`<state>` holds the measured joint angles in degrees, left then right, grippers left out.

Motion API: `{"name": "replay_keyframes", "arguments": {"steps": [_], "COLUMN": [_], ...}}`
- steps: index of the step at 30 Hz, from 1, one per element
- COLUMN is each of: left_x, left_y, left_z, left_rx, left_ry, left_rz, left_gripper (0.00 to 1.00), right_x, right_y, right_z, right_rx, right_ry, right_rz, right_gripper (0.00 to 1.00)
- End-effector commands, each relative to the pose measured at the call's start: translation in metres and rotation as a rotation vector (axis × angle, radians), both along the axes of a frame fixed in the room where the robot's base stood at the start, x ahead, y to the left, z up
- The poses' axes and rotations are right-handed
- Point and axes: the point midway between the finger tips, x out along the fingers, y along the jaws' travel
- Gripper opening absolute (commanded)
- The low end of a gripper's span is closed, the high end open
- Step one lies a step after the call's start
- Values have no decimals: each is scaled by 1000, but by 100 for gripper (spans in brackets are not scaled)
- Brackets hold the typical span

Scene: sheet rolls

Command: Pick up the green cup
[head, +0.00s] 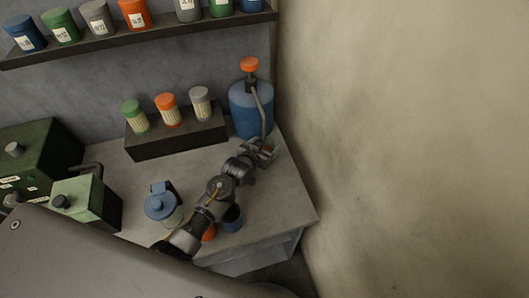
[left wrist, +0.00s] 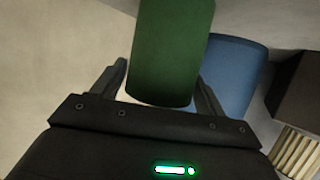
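The green cup (left wrist: 172,50) shows large in the left wrist view, upper middle, between the two fingers of my left gripper (left wrist: 160,88). The fingers stand apart on either side of its near end. A gap shows between the left finger and the cup; the right finger looks close to it, and I cannot tell whether it touches. In the head view my left gripper (head: 263,150) is at the back right of the counter, in front of the blue cylinder. The green cup cannot be made out there. My right gripper is not in view.
The blue cylinder (head: 247,112) with an orange knob stands just behind the gripper. A dark block (head: 165,147) with three jars is to its left. A blue-lidded jar (head: 160,206) and a dark blue cup (head: 233,222) are near the arm. A wall (head: 400,140) bounds the right.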

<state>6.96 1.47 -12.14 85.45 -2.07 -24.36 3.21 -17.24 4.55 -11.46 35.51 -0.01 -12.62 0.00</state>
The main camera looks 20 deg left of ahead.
Motion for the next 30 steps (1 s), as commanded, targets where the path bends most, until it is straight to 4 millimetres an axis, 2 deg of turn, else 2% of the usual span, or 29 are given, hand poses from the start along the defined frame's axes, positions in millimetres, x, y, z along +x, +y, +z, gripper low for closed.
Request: {"name": "replay_keyframes", "arguments": {"steps": [2,9,17,23,30], "left_x": [0,0,0,0,-43], "left_y": [0,0,0,0,10], "left_z": [0,0,1,10,9], "left_rx": [0,0,0,0,0], "left_ry": [0,-1,-1,-3,1], "left_rz": [0,0,0,1,0], "left_gripper": [62,31,30,30,30], "right_x": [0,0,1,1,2], "right_y": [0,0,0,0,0], "right_z": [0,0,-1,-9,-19], "right_rx": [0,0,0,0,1], "right_ry": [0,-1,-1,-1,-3], "right_rz": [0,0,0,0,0], "right_gripper": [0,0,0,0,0]}}
